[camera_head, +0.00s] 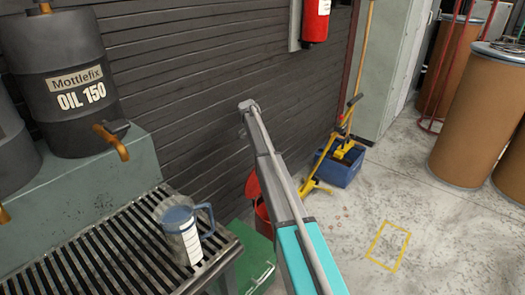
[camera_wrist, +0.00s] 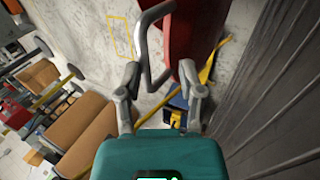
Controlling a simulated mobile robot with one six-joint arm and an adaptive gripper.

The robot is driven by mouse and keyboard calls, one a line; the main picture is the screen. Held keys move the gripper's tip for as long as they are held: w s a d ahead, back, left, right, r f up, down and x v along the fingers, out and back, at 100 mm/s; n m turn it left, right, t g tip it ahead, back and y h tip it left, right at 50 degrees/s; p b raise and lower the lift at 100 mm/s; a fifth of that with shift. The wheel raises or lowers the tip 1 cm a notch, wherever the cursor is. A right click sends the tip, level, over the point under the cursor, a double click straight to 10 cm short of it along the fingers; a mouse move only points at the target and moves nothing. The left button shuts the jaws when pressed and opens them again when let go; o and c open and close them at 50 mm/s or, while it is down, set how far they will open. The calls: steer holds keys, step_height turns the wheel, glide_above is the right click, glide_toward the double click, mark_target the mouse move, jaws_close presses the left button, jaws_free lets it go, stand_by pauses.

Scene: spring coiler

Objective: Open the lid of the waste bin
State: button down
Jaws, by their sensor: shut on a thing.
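The red waste bin (camera_head: 263,213) stands by the dark wall in the head view, largely hidden behind my arm. A red part that looks like its lid (camera_head: 252,185) sticks up above the rim, tilted; how far it is open is hard to tell. In the wrist view a smooth red surface (camera_wrist: 197,32), apparently the lid, fills the top centre, with a bent grey handle (camera_wrist: 145,45) beside it. My gripper (camera_wrist: 160,74) has its two fingers on either side of the handle's lower end and is shut on it. The head view does not clearly show my gripper.
A blue mop bucket (camera_head: 341,167) with yellow parts stands just beyond the bin. A green box (camera_head: 256,262) is in front of it. A slatted bench (camera_head: 110,255) with a jug (camera_head: 181,228) and an oil drum (camera_head: 66,90) are left.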

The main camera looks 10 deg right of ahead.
steer(key=shift+w+a+f, duration=0.15)
steer(key=shift+w+a, duration=0.4)
steer(key=shift+a, duration=0.2)
steer(key=shift+s, duration=0.1)
steer(key=c, duration=0.7)
jaws_free()
steer(key=shift+c, duration=0.2)
steer(key=shift+o, duration=0.2)
steer(key=shift+w+d+f, duration=0.1)
steer(key=shift+w+f, duration=0.15)
steer(key=shift+f, duration=0.2)
steer(key=shift+d+r, duration=0.15)
steer(key=shift+r, duration=0.05)
steer(key=shift+r, duration=0.1)
step_height(320, 180, up, 9)
steer(key=p, duration=0.9)
steer(key=shift+r+p, duration=0.5)
steer(key=shift+p, duration=0.1)
